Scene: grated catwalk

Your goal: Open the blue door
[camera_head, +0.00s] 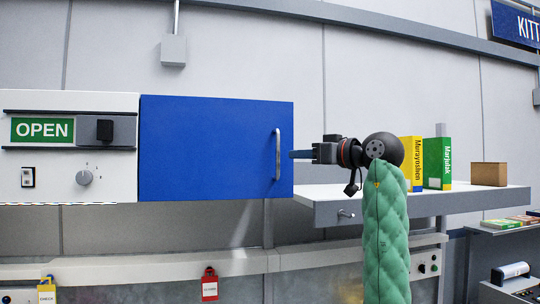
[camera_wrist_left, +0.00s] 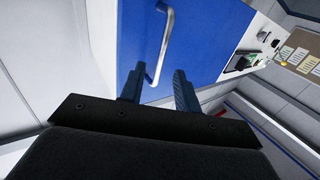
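The blue door (camera_head: 208,148) is a flat panel on a white cabinet and looks closed. Its upright metal handle (camera_head: 278,155) is near the door's right edge. My left gripper (camera_head: 292,154) comes from the right, with its fingers pointing left at the handle and a small gap showing between. In the left wrist view the two dark fingers (camera_wrist_left: 158,82) are apart and empty. The handle (camera_wrist_left: 165,45) shows ahead of them, its near end lined up between the fingertips, in front of the blue door (camera_wrist_left: 205,45). My right gripper is not in view.
Left of the door is a white panel with a green OPEN sign (camera_head: 42,130) and a knob (camera_head: 84,178). Right of it, a grey shelf (camera_head: 330,194) holds a yellow box (camera_head: 411,160), a green box (camera_head: 437,163) and a brown box (camera_head: 489,174), close behind my arm.

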